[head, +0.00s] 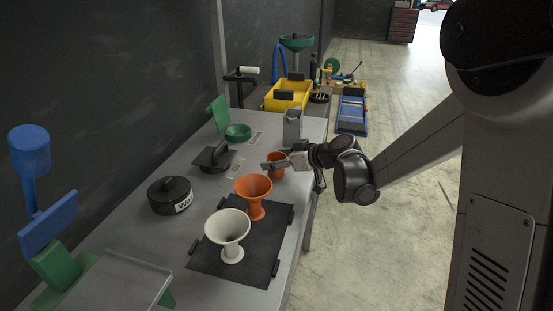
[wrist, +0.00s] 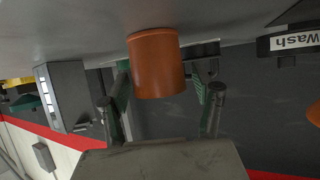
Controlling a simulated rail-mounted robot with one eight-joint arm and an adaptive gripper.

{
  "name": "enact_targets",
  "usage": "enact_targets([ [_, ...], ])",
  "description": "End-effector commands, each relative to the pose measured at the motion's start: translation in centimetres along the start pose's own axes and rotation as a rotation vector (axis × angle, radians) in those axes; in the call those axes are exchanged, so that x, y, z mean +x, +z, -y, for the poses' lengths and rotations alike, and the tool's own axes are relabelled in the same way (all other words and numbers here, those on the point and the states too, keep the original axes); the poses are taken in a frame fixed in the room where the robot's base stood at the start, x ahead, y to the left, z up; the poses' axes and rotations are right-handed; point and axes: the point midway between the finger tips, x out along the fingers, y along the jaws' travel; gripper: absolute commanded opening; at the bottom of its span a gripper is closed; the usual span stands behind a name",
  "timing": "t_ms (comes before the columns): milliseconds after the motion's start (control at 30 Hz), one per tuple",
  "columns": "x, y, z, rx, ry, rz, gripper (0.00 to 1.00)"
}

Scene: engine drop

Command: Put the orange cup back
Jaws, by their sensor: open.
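The orange cup (head: 277,158) stands on the grey table near its right edge; it is a small, plain cylinder. In the wrist view the orange cup (wrist: 156,65) appears between the two green-padded fingers of my gripper (wrist: 160,88), with a gap visible on each side. My gripper (head: 272,164) is open, low over the table at the cup, and partly covers it in the head view. An orange funnel-shaped goblet (head: 254,188) and a white one (head: 228,226) stand on a dark mat (head: 264,255) nearer the front.
A black lidded pot marked "Wa..." (head: 170,196) and a dark flat-based object (head: 214,157) stand left. A green bowl (head: 238,132) and a grey container (head: 292,127) are behind the cup. A yellow bin (head: 286,95) is at the back. Open floor lies right.

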Motion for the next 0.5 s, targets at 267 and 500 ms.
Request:
enact_targets([
  [267, -4.5, -0.7, -0.4, 0.002, 0.003, -0.001, 0.62],
  [500, -9.5, -0.9, -0.6, 0.002, 0.003, 0.0, 0.62],
])
